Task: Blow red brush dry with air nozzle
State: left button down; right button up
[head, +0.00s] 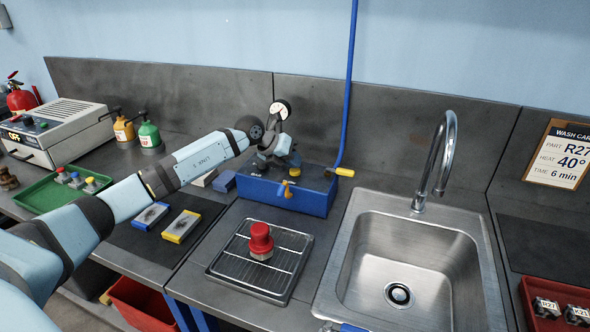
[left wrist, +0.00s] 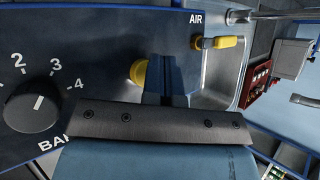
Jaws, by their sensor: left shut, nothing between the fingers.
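The red brush (head: 261,236) stands bristles down on a wire rack in a dark tray (head: 222,262). The air nozzle (head: 344,172) is yellow, at the right end of the blue air box (head: 318,199); it also shows in the left wrist view (left wrist: 222,42), near the word AIR. A yellow knob (left wrist: 138,72) is on the box, beside my left fingers. My left gripper (left wrist: 166,88) is shut and empty, close over the box face; it also shows in the head view (head: 286,164), well away from the brush. Whether the fingers touch the knob I cannot tell.
A numbered black dial (left wrist: 32,105) and a round gauge (head: 280,109) belong to the air station. A blue hose (head: 349,80) runs up the wall. The steel sink (head: 437,230) and tap (head: 440,160) are at the right. Blue and yellow blocks (head: 181,226) lie left of the rack.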

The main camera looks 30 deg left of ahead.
pick_arm(q)
jog(key=shift+f, duration=0.25)
jog(key=shift+r, duration=0.1)
dwell(0.3)
jog(key=shift+r+p, duration=0.7)
jog(key=shift+r, duration=0.25)
jog(key=shift+r, duration=0.1)
jog(key=shift+r+p, duration=1.7)
jog(key=shift+r, duration=0.8)
jog(key=shift+f, duration=0.1)
